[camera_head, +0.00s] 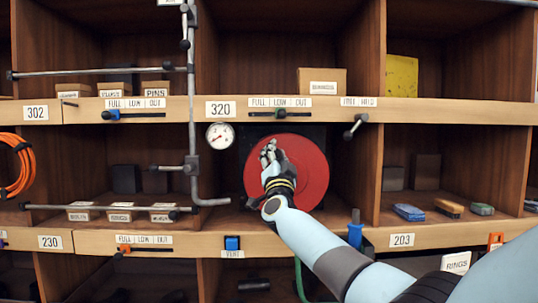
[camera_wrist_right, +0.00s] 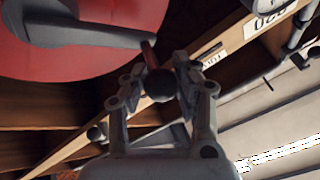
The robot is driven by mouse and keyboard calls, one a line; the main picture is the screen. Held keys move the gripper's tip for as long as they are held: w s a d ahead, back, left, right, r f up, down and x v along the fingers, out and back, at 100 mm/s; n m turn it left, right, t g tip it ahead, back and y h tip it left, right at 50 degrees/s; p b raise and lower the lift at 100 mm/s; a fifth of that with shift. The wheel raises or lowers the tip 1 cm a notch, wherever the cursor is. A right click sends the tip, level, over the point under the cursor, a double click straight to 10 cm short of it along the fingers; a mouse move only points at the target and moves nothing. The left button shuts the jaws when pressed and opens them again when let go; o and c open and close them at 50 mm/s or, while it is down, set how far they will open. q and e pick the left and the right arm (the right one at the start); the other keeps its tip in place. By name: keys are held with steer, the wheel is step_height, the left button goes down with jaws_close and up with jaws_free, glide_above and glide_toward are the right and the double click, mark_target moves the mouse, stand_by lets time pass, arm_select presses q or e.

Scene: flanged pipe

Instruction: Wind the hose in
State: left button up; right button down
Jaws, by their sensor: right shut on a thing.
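The red hose reel (camera_head: 308,172) is a round disc in the middle compartment; its face also shows in the right wrist view (camera_wrist_right: 110,15). A dark crank arm (camera_wrist_right: 75,30) lies across it, with a reddish crank handle (camera_wrist_right: 152,57) ending in a dark round knob (camera_wrist_right: 161,84). My right gripper (camera_head: 269,153) is in front of the reel's left half. In the wrist view its fingers (camera_wrist_right: 160,80) are shut around the crank handle. In the head view the gripper hides the crank. A green hose (camera_head: 299,280) hangs below the shelf edge. My left gripper is out of view.
A grey pipe with a bent end (camera_head: 193,130) and a pressure gauge (camera_head: 220,136) stand left of the reel. A blue upright handle (camera_head: 355,230) stands on the ledge right of it. Brushes (camera_head: 448,208) lie in the right compartment. An orange coil (camera_head: 16,165) hangs far left.

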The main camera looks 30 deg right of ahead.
steer(key=m, duration=0.1)
steer(key=m+h, duration=0.1)
steer(key=d+m+g, duration=0.1)
steer(key=shift+s+r+h+p, duration=0.3)
steer(key=shift+r+h+p, duration=0.05)
steer(key=shift+r+h, duration=0.05)
steer(key=shift+s+d+r+m+g+h+p, duration=0.15)
steer(key=shift+d+m+g+h, duration=0.25)
steer(key=shift+m, duration=0.4)
steer(key=shift+s+d+f+m+g+h+p, duration=0.1)
steer(key=shift+s+d+m+g+h+p, duration=0.3)
steer(key=shift+m, duration=0.4)
steer(key=shift+s+d+r+m+g+h+p, duration=0.1)
steer(key=shift+d+m+g+h, duration=0.2)
steer(key=shift+m+g, duration=0.35)
steer(key=c, duration=0.9)
jaws_free()
steer(key=shift+c, duration=0.2)
steer(key=v, duration=1.2)
steer(key=shift+f, duration=0.2)
